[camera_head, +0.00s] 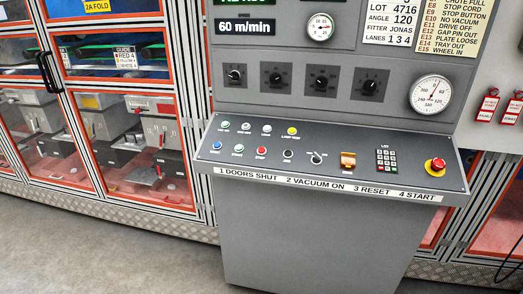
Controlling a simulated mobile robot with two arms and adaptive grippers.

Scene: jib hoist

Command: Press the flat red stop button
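The flat red stop button (261,151) sits in the lower row of controls on the sloped grey console (330,176). It is a small round red button with a tiny label by it, too small to read surely. A green button (238,149) is to its left and a black button (287,154) to its right. A separate red mushroom-head button (437,164) on a yellow ring stands near the console's right end. Nothing covers the flat red button. Neither of my grippers shows in the head view.
A blue button (216,147), a selector switch (317,157), an orange switch (347,160) and a keypad (386,160) share the lower row. Lamps and a yellow button (292,130) are above. Orange-framed glass doors (128,100) stand left. Bare floor (110,245) lies in front.

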